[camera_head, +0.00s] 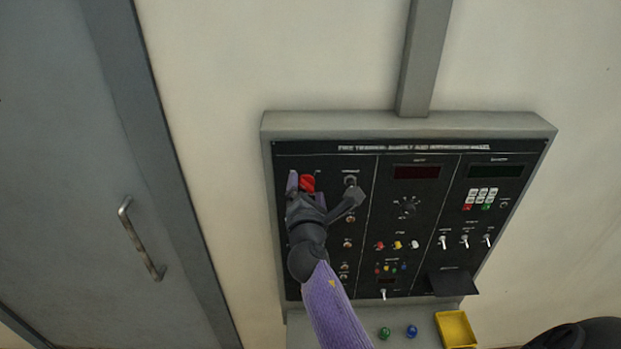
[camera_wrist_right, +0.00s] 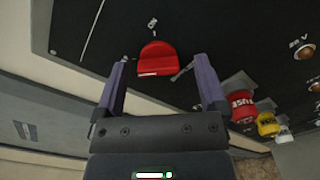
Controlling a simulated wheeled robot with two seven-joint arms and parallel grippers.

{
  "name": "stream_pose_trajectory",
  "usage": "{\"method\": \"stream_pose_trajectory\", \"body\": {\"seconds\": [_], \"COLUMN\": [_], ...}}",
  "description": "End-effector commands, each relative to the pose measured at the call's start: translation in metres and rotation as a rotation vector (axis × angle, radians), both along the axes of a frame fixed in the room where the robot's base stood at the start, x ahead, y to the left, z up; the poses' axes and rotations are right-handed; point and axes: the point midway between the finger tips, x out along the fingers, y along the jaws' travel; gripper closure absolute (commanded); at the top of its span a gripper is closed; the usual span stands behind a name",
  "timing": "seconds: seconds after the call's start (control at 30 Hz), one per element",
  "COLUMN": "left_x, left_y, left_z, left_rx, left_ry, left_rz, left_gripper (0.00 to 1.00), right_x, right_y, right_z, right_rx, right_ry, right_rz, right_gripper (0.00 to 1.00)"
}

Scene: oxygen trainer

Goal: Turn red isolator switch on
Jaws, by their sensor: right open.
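The red isolator switch (camera_head: 307,182) is at the upper left of the black trainer panel (camera_head: 440,215). In the right wrist view the red switch (camera_wrist_right: 158,58) shows ahead of my right gripper (camera_wrist_right: 160,78), between its two purple fingers. The fingers are open, with a visible gap on each side of the switch. In the head view my right gripper (camera_head: 307,192) is at the switch, its arm coming up from below. I cannot tell how far the fingertips are from the panel face. My left gripper is not in view.
Red, yellow and white fuse holders (camera_head: 397,245) sit mid-panel, and toggle switches (camera_head: 465,240) to the right. A dark shelf (camera_head: 452,283) juts from the lower right. Below are green and blue balls and a yellow tray (camera_head: 456,328). A grey door (camera_head: 90,200) stands left.

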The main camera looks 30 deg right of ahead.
Motion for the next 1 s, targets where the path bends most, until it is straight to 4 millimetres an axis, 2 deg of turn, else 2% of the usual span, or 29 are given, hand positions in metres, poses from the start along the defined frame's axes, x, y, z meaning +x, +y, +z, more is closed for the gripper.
{"method": "stream_pose_trajectory", "body": {"seconds": [0.23,0.27,0.67,0.7,1.0], "left_x": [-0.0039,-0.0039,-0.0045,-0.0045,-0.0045], "left_y": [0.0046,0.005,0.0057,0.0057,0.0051], "left_z": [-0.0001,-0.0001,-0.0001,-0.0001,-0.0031], "left_rx": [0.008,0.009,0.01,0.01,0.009], "left_ry": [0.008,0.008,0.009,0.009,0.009], "left_rz": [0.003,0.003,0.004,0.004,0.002], "left_gripper": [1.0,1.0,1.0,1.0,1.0], "right_x": [-0.0001,-0.0001,0.0001,0.0001,0.0], "right_y": [0.0006,0.0006,0.0005,0.0005,0.0004], "right_z": [0.0001,0.0001,0.0001,0.0001,-0.0005], "right_rx": [0.0,0.0,0.001,0.001,0.044], "right_ry": [0.0,0.0,-0.001,-0.001,-0.027], "right_rz": [0.0,0.0,0.0,0.0,0.0], "right_gripper": [0.09,0.13,0.98,1.0,1.0]}}
